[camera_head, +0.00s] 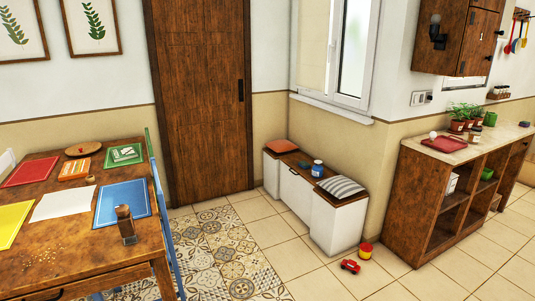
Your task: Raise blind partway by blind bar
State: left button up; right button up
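The window (353,52) is in the wall right of the wooden door, with a white frame and frosted-looking glass. A beige panel (312,45) fills its left part and reaches down near the white sill (333,106). It looks like a lowered blind, but I cannot tell for sure. A separate blind bar cannot be made out. The top of the window is cut off by the picture's edge. Neither of my grippers is in view.
A white storage bench (335,222) with cushions stands below the window. A red toy car (350,266) lies on the floor before it. A wooden table (70,262) is at left, open shelving (425,210) at right. Tiled floor between them is mostly clear.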

aim_at(309, 78)
jog(key=i, duration=2.4)
jog(key=i+l, duration=0.1)
jog(key=i, duration=2.25)
jog(key=j+u, duration=0.05)
jog(key=j, duration=0.05)
